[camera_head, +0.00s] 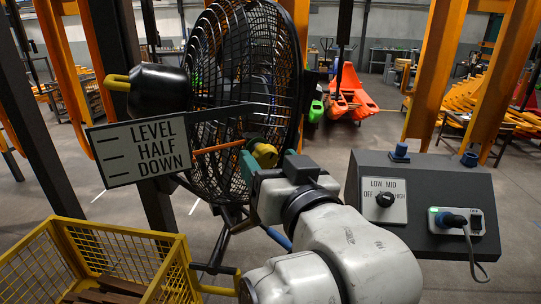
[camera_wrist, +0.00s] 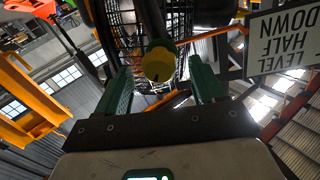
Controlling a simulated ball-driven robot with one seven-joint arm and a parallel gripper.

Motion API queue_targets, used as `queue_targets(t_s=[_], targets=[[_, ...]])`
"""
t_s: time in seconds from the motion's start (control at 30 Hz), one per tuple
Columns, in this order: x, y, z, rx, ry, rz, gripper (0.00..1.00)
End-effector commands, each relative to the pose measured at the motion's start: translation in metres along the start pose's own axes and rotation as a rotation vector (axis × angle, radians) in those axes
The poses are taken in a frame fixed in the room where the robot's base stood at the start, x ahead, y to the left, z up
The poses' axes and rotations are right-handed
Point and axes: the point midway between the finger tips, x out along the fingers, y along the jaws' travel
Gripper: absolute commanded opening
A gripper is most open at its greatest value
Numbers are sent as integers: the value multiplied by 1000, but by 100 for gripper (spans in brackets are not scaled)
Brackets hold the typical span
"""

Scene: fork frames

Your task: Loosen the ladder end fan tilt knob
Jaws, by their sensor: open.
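The fan (camera_head: 245,85) is a large black wire cage with a dark motor housing (camera_head: 160,90) at its left. A round yellow tilt knob (camera_head: 265,154) sits at the lower front of the cage, by an orange rod. In the wrist view the yellow knob (camera_wrist: 159,63) lies between my two green fingertips, with a gap on each side. My gripper (camera_head: 271,163) is open and empty. I cannot tell how deep the knob sits between the fingers. A sign reading LEVEL, HALF, DOWN (camera_head: 140,151) stands left of the knob.
A grey control box (camera_head: 430,240) with a black speed dial (camera_head: 385,199) and a plug stands right of my arm. A yellow wire basket (camera_head: 75,255) is at lower left. Dark and orange uprights (camera_head: 445,70) flank the fan.

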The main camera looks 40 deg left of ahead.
Motion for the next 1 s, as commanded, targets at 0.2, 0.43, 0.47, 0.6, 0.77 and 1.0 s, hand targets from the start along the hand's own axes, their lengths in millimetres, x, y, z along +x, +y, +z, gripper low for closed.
queue_targets(t_s=[0.2,0.43,0.47,0.6,0.77,1.0], targets=[[8,1,1,1,-1,1,69],[8,1,1,0,0,1,66],[8,1,1,0,0,1,63],[8,1,1,0,0,1,50],[8,1,1,0,0,1,34],[8,1,1,0,0,1,13]])
